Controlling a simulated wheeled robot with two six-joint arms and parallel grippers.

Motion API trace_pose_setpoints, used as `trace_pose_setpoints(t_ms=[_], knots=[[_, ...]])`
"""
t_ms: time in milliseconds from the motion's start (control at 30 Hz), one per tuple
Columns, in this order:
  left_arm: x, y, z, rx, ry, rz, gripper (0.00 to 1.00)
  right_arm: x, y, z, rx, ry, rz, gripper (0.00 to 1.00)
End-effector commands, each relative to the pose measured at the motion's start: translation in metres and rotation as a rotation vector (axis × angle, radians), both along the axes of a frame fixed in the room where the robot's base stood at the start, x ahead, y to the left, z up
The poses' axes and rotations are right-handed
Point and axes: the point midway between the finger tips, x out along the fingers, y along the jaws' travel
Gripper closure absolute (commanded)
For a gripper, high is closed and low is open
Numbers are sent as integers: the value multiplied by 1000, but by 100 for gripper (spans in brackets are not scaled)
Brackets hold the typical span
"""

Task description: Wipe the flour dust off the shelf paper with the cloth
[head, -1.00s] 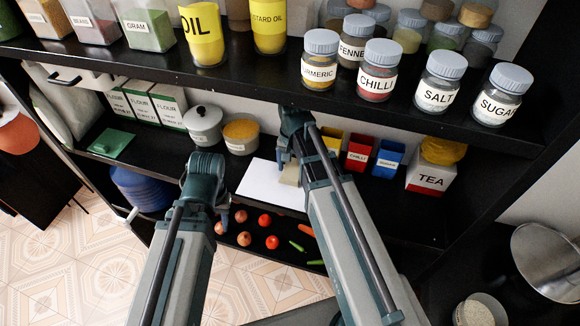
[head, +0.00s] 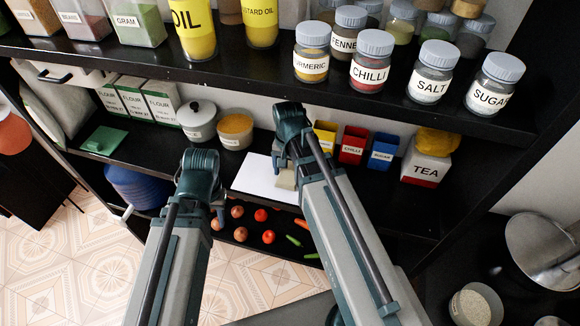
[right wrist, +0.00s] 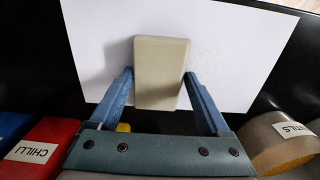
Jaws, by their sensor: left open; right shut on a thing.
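The white shelf paper (head: 252,176) lies flat on the middle shelf, partly hidden by my right arm in the head view. In the right wrist view the paper (right wrist: 100,40) fills the upper middle, with a faint mottled patch, perhaps flour dust (right wrist: 203,58), right of the cloth. The cloth (right wrist: 160,70) looks like a pale beige block. My right gripper (right wrist: 160,88) is shut on it, over the paper; I cannot tell whether it touches. The cloth also shows in the head view (head: 286,179). My left gripper (head: 217,215) is open and empty, in front of the shelf, left of the paper.
A pot (head: 198,122) and a yellow-filled jar (head: 235,131) stand behind the paper's left side. Yellow, red (head: 352,146) and blue (head: 384,148) boxes and a TEA box (head: 426,162) stand right. The upper shelf (head: 270,75) with jars overhangs. Vegetables (head: 268,236) lie below.

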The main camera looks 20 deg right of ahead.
Motion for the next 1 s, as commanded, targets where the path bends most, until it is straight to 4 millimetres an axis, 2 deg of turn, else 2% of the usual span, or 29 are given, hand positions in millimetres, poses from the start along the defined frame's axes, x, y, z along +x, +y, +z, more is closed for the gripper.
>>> trace_pose_setpoints(t_ms=[500,767,1000], knots=[[0,0,1,0,0,0,60,-29,18,1,4,6,2,72],[0,0,1,0,0,0,60,-30,20,1,2,3,1,72],[0,0,0,0,0,0,60,-42,27,0,2,2,2,72]])
